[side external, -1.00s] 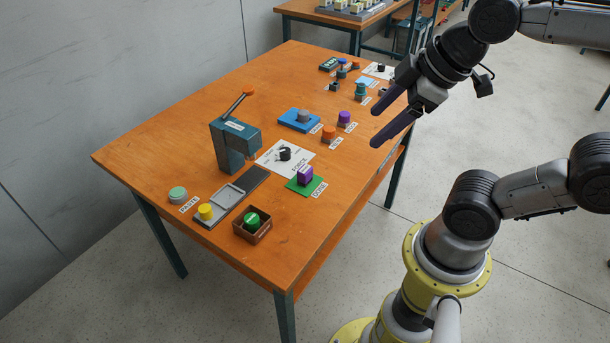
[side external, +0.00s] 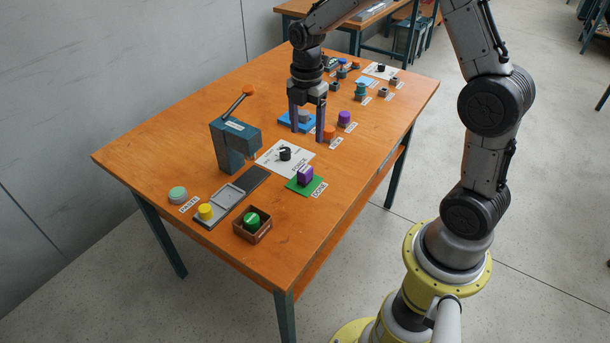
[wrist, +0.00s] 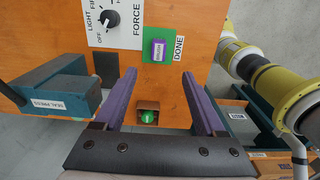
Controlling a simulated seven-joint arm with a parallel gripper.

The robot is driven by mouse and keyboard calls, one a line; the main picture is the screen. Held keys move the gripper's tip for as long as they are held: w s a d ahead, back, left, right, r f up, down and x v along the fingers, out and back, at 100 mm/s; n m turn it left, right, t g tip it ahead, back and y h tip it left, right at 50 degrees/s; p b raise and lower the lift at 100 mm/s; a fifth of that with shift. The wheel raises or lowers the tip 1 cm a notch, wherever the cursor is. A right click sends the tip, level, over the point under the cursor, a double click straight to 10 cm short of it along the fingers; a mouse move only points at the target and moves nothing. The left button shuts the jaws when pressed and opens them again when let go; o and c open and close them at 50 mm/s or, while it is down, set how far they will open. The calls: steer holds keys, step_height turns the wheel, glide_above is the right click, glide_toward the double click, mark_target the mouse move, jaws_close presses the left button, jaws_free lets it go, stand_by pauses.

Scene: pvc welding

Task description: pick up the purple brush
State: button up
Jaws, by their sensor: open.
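No brush shape can be made out. Two purple things show: a purple block (side external: 305,174) on a green pad (side external: 293,187) marked DONE, and a purple round piece (side external: 344,117) beside an orange piece farther back. The purple block also shows in the wrist view (wrist: 158,50), ahead of my fingertips. My gripper (side external: 307,135) points down above the table, its purple-grey fingers apart and empty, near the blue block and the orange piece. In the wrist view, nothing lies between the fingers of my gripper (wrist: 159,76) in contact with them.
A blue-grey press (side external: 235,145) with an orange-tipped lever stands at the left. A white dial sheet (side external: 272,158) lies beside it. A blue block (side external: 286,122) and an orange piece (side external: 329,132) are close to my fingers. A brown box (side external: 243,234) holds a green piece near the front edge.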

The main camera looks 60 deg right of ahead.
glide_above(305, 169)
steer(key=f, duration=0.7)
steer(key=shift+s+d+f, duration=0.15)
steer(key=shift+d+f, duration=0.05)
steer(key=shift+f, duration=0.2)
steer(key=shift+a+f, duration=0.2)
steer(key=shift+f, duration=2.65)
steer(key=shift+c, duration=0.3)
steer(key=shift+w, duration=0.2)
jaws_close()
